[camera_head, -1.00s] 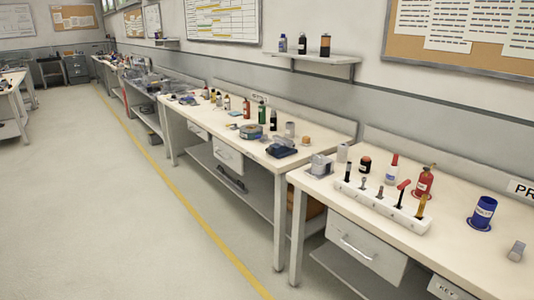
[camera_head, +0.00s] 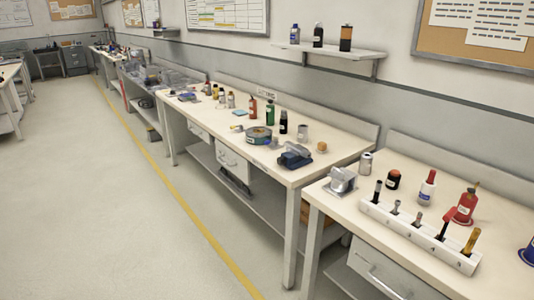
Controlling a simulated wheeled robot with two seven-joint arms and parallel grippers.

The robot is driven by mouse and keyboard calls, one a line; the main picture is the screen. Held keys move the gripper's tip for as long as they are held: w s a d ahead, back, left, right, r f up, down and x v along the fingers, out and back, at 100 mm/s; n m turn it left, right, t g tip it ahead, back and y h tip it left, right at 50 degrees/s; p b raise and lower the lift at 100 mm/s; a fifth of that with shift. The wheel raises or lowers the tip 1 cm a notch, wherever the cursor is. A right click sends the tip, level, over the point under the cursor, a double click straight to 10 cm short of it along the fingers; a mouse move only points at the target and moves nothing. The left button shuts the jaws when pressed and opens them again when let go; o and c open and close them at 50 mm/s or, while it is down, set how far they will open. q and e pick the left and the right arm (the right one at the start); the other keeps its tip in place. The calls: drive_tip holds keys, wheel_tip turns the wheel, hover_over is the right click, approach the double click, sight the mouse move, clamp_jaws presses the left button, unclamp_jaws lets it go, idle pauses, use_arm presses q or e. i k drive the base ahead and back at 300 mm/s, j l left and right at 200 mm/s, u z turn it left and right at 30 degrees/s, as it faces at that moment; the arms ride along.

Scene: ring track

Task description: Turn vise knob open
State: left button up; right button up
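A small dark blue vise (camera_head: 295,157) with a grey top sits near the front edge of the middle workbench (camera_head: 330,165), at its near right end. Its knob is too small to make out clearly. Neither of my grippers shows in the head view.
The nearer bench holds a grey metal block (camera_head: 341,181), a white tool rack (camera_head: 420,232) and a red bottle (camera_head: 465,206). A narrow gap parts the benches. The floor (camera_head: 120,220) left of the yellow line is clear.

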sight(281, 160)
drive_tip(key=i+j, duration=0.15)
drive_tip(key=i, duration=0.4)
drive_tip(key=i+j, duration=0.2)
drive_tip(key=i, duration=0.35)
drive_tip(key=i+j+u, duration=0.1)
drive_tip(key=i, duration=0.45)
